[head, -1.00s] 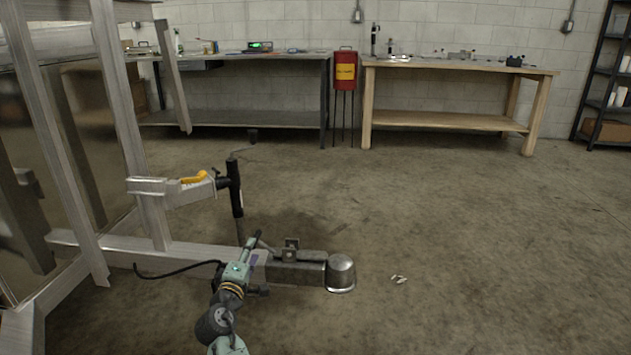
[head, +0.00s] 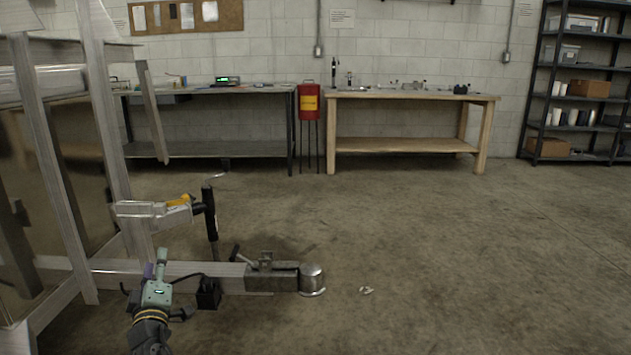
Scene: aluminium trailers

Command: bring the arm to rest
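My arm rises from the bottom edge in the head view, left of centre, with dark links, a yellow band and a teal end part. My gripper (head: 162,262) seems to be at its upper end, in front of the trailer drawbar in the picture. Its fingers are too small to make out, so I cannot tell if it is open or shut. A small purple patch shows beside it; I cannot tell what it is. I see no held object clearly.
The aluminium trailer (head: 40,170) fills the left side. Its drawbar ends in a coupler (head: 312,277), with a black jack post (head: 210,220) and a black box (head: 208,293) along it. Small pale bits (head: 366,290) lie on the floor. Open floor extends right, before the wooden bench (head: 400,97).

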